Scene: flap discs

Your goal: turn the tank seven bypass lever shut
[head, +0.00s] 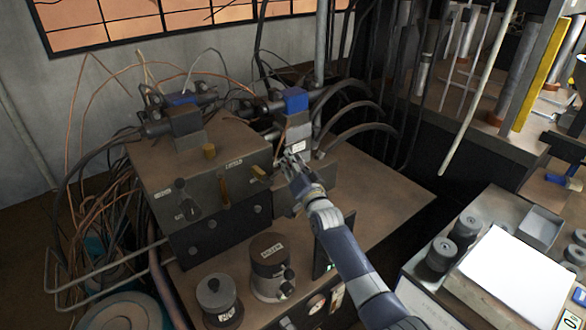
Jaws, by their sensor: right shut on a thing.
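My right gripper (291,158) reaches in from the lower right to the front of the right-hand valve block, which has a blue top (295,100). It is shut on what looks like a lever there; the fingers hide most of it, so its angle cannot be told. A small white label (298,146) sits just above the fingers. On the brown box (150,160) to the left, a brass lever (224,192) hangs upright and another brass piece (259,172) sticks out slantwise near my gripper. The labels are too small to read. My left gripper is not in view.
Hoses (350,110) arch behind the valve block. Cables (100,210) crowd the left. A white sheet (518,276) lies on the right bench. The brown top (385,195) right of my gripper is clear.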

